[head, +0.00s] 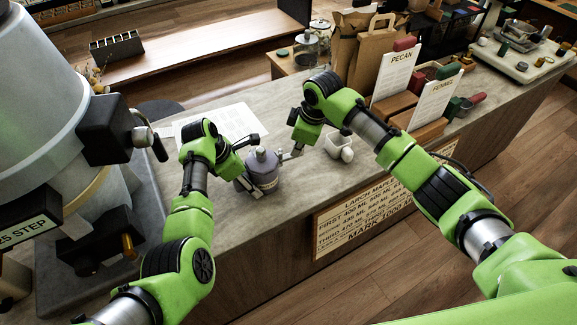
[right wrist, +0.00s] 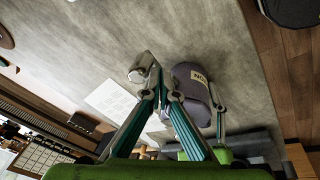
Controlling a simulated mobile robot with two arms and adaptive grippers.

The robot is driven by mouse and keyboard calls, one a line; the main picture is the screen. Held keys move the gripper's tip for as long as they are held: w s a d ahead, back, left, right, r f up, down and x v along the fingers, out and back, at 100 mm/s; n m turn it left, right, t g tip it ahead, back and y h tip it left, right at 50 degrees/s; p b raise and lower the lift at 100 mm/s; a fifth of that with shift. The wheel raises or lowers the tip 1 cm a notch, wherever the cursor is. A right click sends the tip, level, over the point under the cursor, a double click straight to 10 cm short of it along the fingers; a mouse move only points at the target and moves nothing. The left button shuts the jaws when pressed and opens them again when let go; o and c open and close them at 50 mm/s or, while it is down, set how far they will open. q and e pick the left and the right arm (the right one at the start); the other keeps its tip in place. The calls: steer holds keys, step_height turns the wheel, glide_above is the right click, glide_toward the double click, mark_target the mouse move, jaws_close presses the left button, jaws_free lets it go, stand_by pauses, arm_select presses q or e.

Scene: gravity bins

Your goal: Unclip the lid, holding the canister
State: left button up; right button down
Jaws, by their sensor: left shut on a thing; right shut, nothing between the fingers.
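The grey-purple canister (head: 264,172) stands on the counter, between the fingers of my left gripper (head: 252,166), which is shut on its body. Its narrower top shows in the head view, but I cannot make out the lid's clip. In the right wrist view the canister (right wrist: 190,84) shows a pale label, with a finger of my left gripper beside it. My right gripper (head: 290,154) is shut and empty, just right of the canister's top. Its fingertips (right wrist: 156,82) meet close beside the canister in the right wrist view; I cannot tell whether they touch it.
A white paper sheet (head: 222,122) lies behind the canister. The signs (head: 396,73) and wooden blocks stand further right. A large grey machine (head: 35,95) fills the left.

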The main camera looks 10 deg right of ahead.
steer(key=v, duration=0.3)
steer(key=a+v, duration=0.1)
steer(key=v, duration=0.1)
steer(key=shift+w+r, duration=0.1)
steer(key=shift+r, duration=0.4)
stand_by(0.4)
arm_select(q)
steer(key=o, duration=1.7)
steer(key=shift+c, duration=0.2)
